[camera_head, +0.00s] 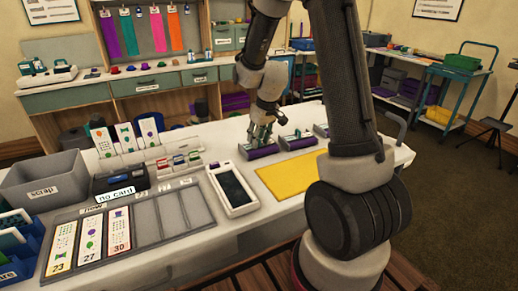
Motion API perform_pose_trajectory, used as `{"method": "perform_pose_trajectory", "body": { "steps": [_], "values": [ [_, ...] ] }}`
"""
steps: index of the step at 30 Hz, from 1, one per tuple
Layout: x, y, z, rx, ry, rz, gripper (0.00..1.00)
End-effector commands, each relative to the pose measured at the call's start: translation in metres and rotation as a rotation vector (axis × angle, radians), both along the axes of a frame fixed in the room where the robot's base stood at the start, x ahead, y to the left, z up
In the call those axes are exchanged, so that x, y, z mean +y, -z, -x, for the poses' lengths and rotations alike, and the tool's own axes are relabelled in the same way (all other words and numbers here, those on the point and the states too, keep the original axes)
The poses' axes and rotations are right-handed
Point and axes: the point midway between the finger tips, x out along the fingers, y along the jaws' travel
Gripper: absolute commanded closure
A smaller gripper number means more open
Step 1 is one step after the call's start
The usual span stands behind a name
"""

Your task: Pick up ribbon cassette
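My arm covers part of the table's right side.
A yellow mat (290,174) and a white handheld device (233,190) lie in front of the blocks. A grey card tray (130,236), a grey bin (45,181) and a black box (121,180) stand on the left. A blue cart (461,85) stands beyond.

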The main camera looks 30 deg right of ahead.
Motion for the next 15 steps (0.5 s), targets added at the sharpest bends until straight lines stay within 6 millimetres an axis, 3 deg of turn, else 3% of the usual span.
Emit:
{"method": "perform_pose_trajectory", "body": {
  "steps": [5,11,15],
  "values": [
    [0.0001,0.0000,-0.0003,-0.001,0.000,0.000,0.66],
    [0.0001,-0.0002,-0.0004,-0.001,0.000,0.000,0.99],
    [0.0000,-0.0003,-0.0002,-0.001,0.000,0.000,1.00]
  ]
}}
